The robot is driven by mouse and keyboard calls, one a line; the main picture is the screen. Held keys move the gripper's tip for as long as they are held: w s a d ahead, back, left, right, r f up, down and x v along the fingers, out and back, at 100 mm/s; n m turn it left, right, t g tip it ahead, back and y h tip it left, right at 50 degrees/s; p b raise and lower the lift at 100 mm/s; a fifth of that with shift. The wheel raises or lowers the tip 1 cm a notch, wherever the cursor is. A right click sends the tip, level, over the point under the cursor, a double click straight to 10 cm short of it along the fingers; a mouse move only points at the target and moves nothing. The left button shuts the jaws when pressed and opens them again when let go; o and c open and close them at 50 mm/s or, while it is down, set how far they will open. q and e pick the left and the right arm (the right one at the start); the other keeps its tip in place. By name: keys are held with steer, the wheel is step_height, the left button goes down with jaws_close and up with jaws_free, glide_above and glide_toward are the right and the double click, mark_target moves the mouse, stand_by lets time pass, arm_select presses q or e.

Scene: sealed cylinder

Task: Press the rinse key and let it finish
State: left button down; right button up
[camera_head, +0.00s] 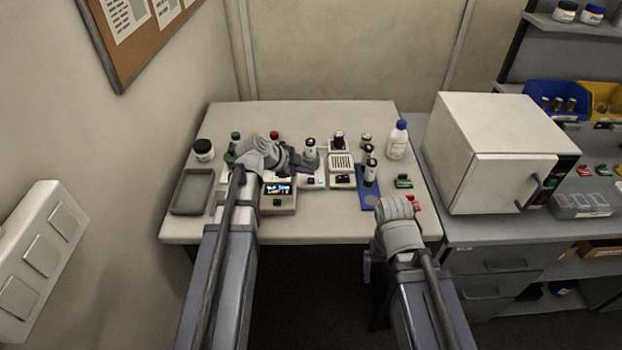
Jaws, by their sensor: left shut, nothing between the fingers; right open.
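A small device with a lit blue screen (278,188) stands on the light table. A dark key or knob (277,202) shows on its front; I cannot read any label to tell the rinse key. To its right is a pale unit (314,183) with a small blue light. My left gripper (306,172) is shut and empty, just above and behind the pale unit; contact cannot be told. My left wrist hides part of the area behind the screen. My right gripper (372,275) hangs low at the table's front edge, open, mostly hidden by its wrist.
A blue rack (369,201) with dark-and-white cylinders stands right of the units, near a white panel (341,162). A grey tray (190,192) and a black-lidded jar (203,150) are at left. A blue-capped bottle (397,140) and white oven (495,150) are at right.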

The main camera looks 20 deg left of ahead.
mark_target(308, 182)
arm_select(q)
step_height(308, 182, up, 4)
steer(key=p, duration=0.4)
steer(key=shift+r, duration=0.25)
stand_by(0.4)
